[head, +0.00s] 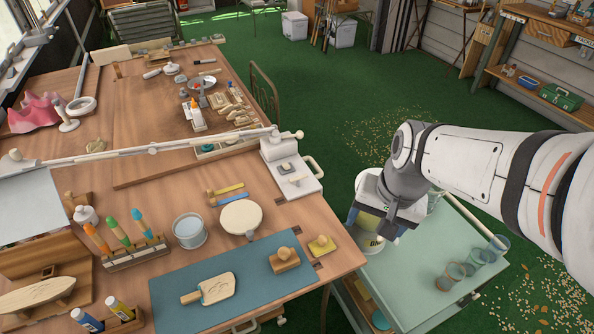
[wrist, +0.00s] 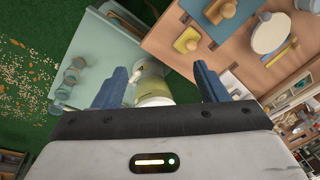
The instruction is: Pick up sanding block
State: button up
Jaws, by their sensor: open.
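A wooden block with a round knob (head: 284,260), which looks like a sanding block, sits on the blue mat (head: 225,262) near the bench's front right corner. A similar yellow-based block with a knob (head: 321,245) sits just right of it on bare wood. In the wrist view the wooden block (wrist: 220,12) and the yellow one (wrist: 187,40) show at the top, beyond the right finger. My gripper (head: 372,226) is open and empty, right of both blocks, over the green side cart. Its fingers (wrist: 160,80) point down toward a labelled yellow-green container (wrist: 152,84).
The green cart (head: 440,258) carries the container and several glasses (head: 470,262). On the bench, a paddle-shaped board (head: 217,288) lies on the mat, left of the block. A round pale disc (head: 241,217) and a glass bowl (head: 189,230) stand behind the mat.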

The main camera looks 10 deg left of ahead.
jog(key=w+a+f+m+g+y, duration=0.2)
jog(key=w+a+f+m, duration=0.25)
jog(key=a+f, duration=0.45)
jog(key=m+g+b, duration=0.1)
jog(key=m+g, duration=0.1)
jog(key=m, duration=0.2)
send_over(284, 251)
jog(key=d, duration=0.2)
jog(key=f, duration=0.5)
jog(key=shift+w+d, duration=0.15)
jog(key=shift+w, duration=0.15)
jog(key=shift+a+f+m, duration=0.25)
jog(key=shift+f, duration=0.1)
jog(key=x, duration=0.2)
jog(key=b+x, duration=0.1)
jog(key=x, duration=0.4)
jog(key=shift+w+a+f, duration=0.2)
jog(key=shift+w+f, duration=0.05)
jog(key=shift+c, duration=0.4)
jog(key=c, duration=1)
notch_tip(284, 251, up, 10)
jog(key=shift+p, duration=0.6)
